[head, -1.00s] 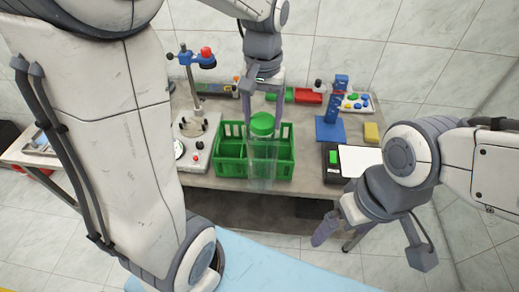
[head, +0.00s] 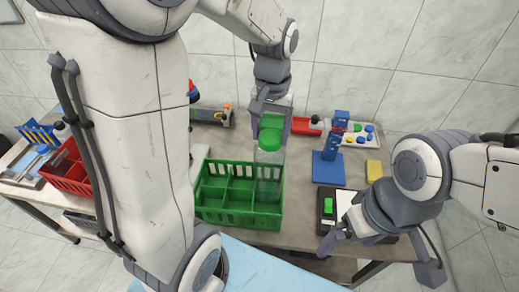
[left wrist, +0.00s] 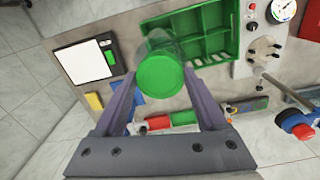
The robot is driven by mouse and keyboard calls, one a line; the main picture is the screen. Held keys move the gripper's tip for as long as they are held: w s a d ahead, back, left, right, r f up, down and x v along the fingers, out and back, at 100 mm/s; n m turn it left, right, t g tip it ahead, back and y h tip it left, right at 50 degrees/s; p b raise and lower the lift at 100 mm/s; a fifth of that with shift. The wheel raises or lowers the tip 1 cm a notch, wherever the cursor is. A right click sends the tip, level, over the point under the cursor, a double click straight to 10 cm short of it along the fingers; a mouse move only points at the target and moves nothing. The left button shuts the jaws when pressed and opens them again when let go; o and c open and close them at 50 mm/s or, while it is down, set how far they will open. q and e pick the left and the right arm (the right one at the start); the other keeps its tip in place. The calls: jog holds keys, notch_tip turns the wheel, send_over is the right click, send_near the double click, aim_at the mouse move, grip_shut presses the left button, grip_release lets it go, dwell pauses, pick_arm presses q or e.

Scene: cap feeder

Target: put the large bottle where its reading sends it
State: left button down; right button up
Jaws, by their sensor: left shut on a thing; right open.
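The large bottle, clear with a green cap (head: 270,140), is upright in my left gripper (head: 271,122). The gripper is shut on it near the top. In the left wrist view the green cap (left wrist: 160,75) sits between the fingers. The clear body (head: 268,182) overlaps the right end of the green divided crate (head: 238,220) in the head view; I cannot tell whether its base is inside. A black device with a green display (head: 328,206) and a white plate stands right of the crate. My right gripper (head: 381,256) is open and empty at the front right.
A red crate (head: 68,180) and a blue rack (head: 36,134) stand at the left. A blue stand (head: 328,170), a yellow block (head: 373,170) and a panel of coloured buttons (head: 362,138) are at the right back. A gauge (left wrist: 283,9) shows in the left wrist view.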

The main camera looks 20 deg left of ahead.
pick_arm(q)
notch_tip(320, 180, down, 15)
jog(key=shift+f+p, duration=0.1)
jog(key=shift+p, duration=0.75)
jog(key=shift+f, duration=0.15)
grip_release()
notch_tip(320, 180, up, 12)
jog(key=b, duration=0.2)
send_over(269, 170)
jog(key=w+a, duration=0.1)
jog(key=w, duration=0.3)
jog(key=shift+s+a, duration=0.2)
